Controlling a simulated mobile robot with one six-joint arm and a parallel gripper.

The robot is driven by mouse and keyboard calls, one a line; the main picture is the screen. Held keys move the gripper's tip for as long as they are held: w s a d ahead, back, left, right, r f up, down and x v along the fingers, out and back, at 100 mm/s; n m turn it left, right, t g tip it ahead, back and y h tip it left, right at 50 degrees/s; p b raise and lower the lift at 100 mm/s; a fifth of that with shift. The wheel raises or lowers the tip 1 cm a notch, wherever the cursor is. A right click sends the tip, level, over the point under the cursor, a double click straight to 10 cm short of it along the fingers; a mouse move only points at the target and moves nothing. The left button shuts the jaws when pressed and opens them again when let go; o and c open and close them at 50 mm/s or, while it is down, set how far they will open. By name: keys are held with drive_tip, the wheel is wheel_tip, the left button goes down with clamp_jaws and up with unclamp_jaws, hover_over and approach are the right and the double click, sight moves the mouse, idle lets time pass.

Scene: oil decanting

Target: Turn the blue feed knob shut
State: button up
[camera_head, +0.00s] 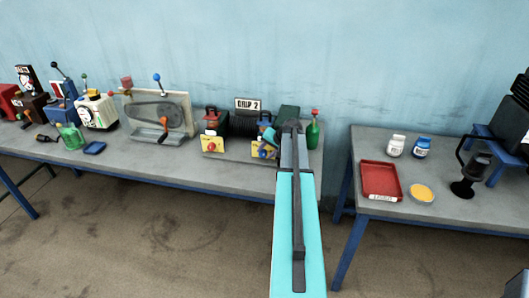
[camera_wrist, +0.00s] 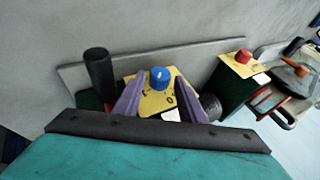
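The blue knob (camera_wrist: 159,75) sits on a yellow plate (camera_wrist: 152,103) with dark markings, in the middle of the wrist view. My gripper (camera_wrist: 159,86) is open, with one purple finger on each side of the knob. The fingers look apart from the knob, though I cannot tell how far above the plate they are. In the head view my arm reaches over the right end of the long bench, and the yellow plate (camera_head: 256,150) shows partly beside it. The knob is hard to make out there.
A second yellow plate with a red knob (camera_wrist: 243,56) stands to the right in the wrist view. A dark upright cylinder (camera_wrist: 99,68) stands close left of my fingers. In the head view a green bottle (camera_head: 312,132) stands near the bench's right end. A red tray (camera_head: 381,179) lies on the right table.

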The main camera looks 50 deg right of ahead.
drive_tip(key=shift+x, duration=1)
drive_tip(key=c, duration=0.8)
drive_tip(key=shift+o, duration=0.2)
drive_tip(key=shift+w+a+g, duration=0.1)
drive_tip(key=shift+g, duration=0.3)
drive_tip(key=shift+w+a+r+n+g+h, duration=0.1)
drive_tip(key=shift+n+g+h, duration=0.1)
drive_tip(key=shift+g+h, duration=0.25)
drive_tip(key=shift+w+a+n+g+h, duration=0.1)
drive_tip(key=shift+w+n+g+h, duration=0.1)
drive_tip(key=shift+g+h, duration=0.25)
drive_tip(key=g, duration=0.1)
drive_tip(key=g+h, duration=0.1)
drive_tip(key=shift+w+n+g, duration=0.2)
drive_tip(key=shift+n+g, duration=0.1)
drive_tip(key=shift+g, duration=0.1)
drive_tip(key=shift+a+g+h+b, duration=0.1)
drive_tip(key=shift+g+h+b, duration=0.5)
drive_tip(key=shift+g, duration=0.1)
